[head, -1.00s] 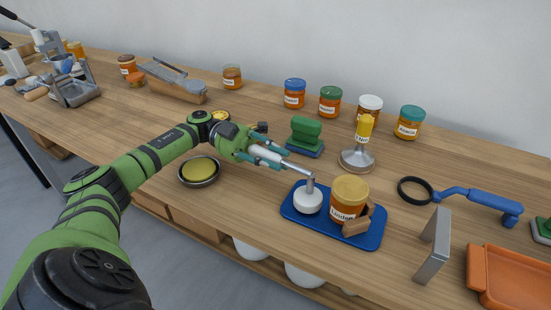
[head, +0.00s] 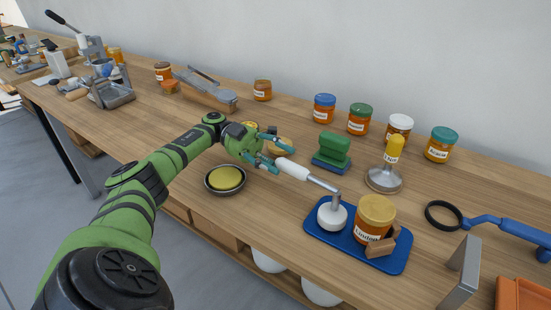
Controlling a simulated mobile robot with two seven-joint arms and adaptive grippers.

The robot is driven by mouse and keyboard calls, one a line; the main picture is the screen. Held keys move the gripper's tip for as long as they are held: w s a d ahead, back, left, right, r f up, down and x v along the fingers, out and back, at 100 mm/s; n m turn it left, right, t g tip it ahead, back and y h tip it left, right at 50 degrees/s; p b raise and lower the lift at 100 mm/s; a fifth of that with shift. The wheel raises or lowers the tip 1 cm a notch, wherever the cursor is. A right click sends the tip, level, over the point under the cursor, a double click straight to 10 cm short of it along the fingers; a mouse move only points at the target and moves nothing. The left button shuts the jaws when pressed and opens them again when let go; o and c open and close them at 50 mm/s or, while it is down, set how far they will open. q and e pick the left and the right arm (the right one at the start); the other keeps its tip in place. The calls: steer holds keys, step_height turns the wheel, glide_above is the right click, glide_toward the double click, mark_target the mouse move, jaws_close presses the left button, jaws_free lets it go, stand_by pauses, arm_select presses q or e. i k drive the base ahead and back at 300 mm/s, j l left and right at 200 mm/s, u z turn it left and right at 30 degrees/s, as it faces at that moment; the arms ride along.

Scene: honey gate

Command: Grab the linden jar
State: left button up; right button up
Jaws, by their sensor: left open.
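The linden jar (head: 371,222), amber with a yellow lid and a "Linden" label, stands upright on a blue tray (head: 345,243). A wooden block (head: 384,247) sits against its front right side. Left of the jar on the tray is a tool with a round white base (head: 332,216), and its bent metal rod leads to a white handle (head: 292,169). My left gripper (head: 284,158) is open, with its teal fingers at the handle's end, up and left of the jar. I cannot tell if they touch the handle. My right gripper is out of view.
Behind stand an upright yellow-handled tool (head: 393,152), a green block (head: 333,149) and several other honey jars, one labelled Acacia (head: 440,145). A dark round dish (head: 225,179) lies left. A metal bracket (head: 462,272) and a blue-handled magnifier (head: 484,220) are right of the tray.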

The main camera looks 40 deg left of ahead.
mark_target(374, 215)
steer(key=k+j, duration=1.25)
steer(key=j, duration=0.1)
